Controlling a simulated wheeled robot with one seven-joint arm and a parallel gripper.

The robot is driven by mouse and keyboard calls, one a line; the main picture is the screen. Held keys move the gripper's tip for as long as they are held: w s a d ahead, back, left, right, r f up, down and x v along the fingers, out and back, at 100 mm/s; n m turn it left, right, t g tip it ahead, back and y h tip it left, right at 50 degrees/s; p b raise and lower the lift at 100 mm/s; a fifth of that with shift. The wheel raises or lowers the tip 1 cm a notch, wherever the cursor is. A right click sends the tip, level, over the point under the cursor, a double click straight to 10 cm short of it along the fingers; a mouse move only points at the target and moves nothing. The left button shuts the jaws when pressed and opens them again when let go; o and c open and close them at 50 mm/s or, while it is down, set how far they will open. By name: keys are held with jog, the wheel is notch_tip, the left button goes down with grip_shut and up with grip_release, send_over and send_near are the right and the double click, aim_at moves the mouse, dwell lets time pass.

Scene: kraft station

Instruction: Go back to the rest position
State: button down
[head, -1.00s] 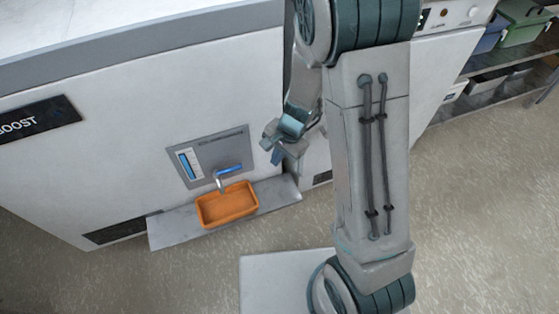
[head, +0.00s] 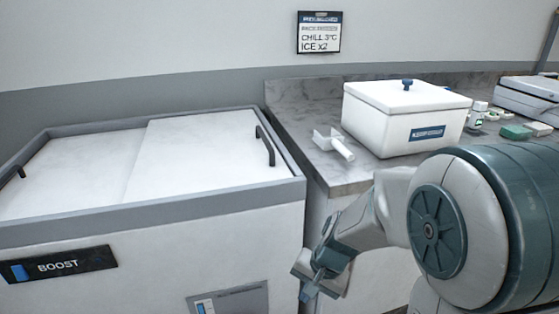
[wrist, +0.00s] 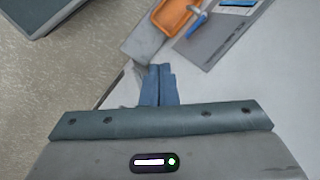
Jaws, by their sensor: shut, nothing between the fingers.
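My gripper (head: 312,284) hangs in front of the white cabinet, near the gap between the chest freezer and the counter, in the head view. Its fingers point down and are closed together with nothing held. In the wrist view the blue fingertips (wrist: 158,85) touch each other. Beyond them the wrist view shows an orange tray (wrist: 178,14) on a grey ledge (wrist: 145,42) under a tap with a blue lever (wrist: 198,22). The gripper is clear of the tray and ledge.
The chest freezer (head: 150,200) with white sliding lids stands at left. On the marble counter (head: 300,115) sit a white lidded box (head: 385,130), a white scoop (head: 335,145) and several small items at right. A sign (head: 319,33) hangs on the wall.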

jog(key=s+d+r+n+h+p, duration=0.1)
jog(key=s+d+r+p, duration=0.2)
jog(key=r, duration=0.7)
jog(key=s+d+r+n+t+h+p, duration=0.1)
jog(key=s+d+r+n+p, duration=0.1)
jog(key=r+p, duration=0.6)
jog(key=s+d+r+n+t+h+p, duration=0.1)
jog(key=s+d+r+p, duration=0.2)
jog(key=r, duration=0.9)
jog(key=s+p, duration=0.1)
jog(key=p, duration=0.2)
jog(key=shift+s+d+r+n, duration=0.3)
jog(key=shift+s+d+n, duration=0.05)
jog(key=shift+n, duration=0.05)
